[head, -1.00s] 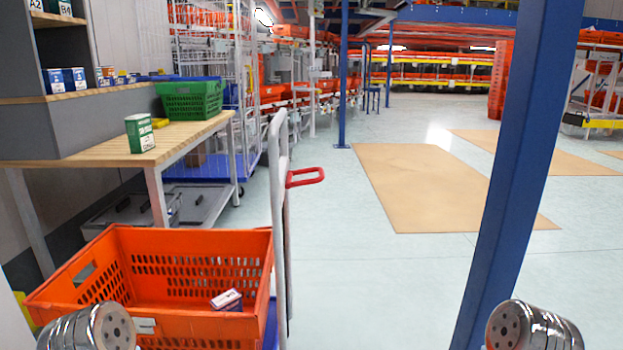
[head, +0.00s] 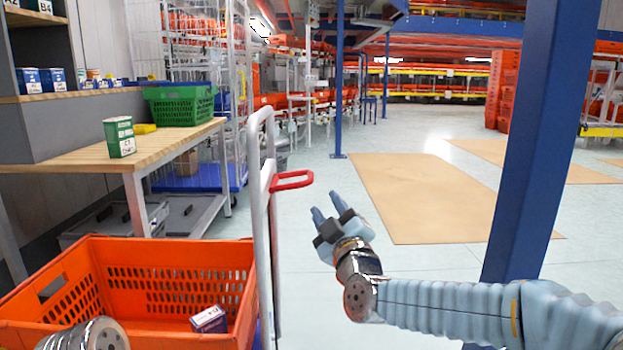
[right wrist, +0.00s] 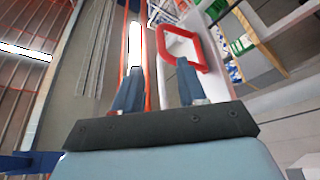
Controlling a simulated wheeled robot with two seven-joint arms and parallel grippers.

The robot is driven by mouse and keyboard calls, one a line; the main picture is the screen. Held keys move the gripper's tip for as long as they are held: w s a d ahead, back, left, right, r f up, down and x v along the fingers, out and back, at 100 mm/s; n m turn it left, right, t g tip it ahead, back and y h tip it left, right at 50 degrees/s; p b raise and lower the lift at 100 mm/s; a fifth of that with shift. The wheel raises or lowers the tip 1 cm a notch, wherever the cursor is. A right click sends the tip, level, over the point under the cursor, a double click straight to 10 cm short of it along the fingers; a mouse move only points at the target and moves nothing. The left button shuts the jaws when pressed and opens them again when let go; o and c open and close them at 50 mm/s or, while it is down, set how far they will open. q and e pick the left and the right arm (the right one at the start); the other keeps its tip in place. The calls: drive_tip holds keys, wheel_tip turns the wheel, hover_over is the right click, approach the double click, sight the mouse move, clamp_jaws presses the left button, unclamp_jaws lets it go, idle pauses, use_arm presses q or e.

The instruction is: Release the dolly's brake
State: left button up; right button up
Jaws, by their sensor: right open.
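The dolly's upright grey handle frame (head: 264,200) stands left of centre in the head view. A red brake lever (head: 292,181) sticks out from it to the right as a loop. The lever also shows in the right wrist view (right wrist: 181,47), just beyond the fingertips. My right gripper (head: 326,209) is open and empty, to the right of and a little below the lever in the head view, apart from it. In the right wrist view its two fingers (right wrist: 157,78) point toward the lever. My left gripper is not in view.
An orange tote (head: 165,338) with a small box (head: 208,320) inside stands at the lower left, beside the handle. A wooden bench (head: 85,155) holds a green can (head: 119,137) and a green crate (head: 180,104). A blue post (head: 545,140) stands right.

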sight(311, 174)
drive_tip(key=p+x, duration=0.1)
drive_tip(key=x, duration=1.1)
drive_tip(key=shift+w, duration=0.2)
drive_tip(key=shift+c, duration=0.5)
clamp_jaws()
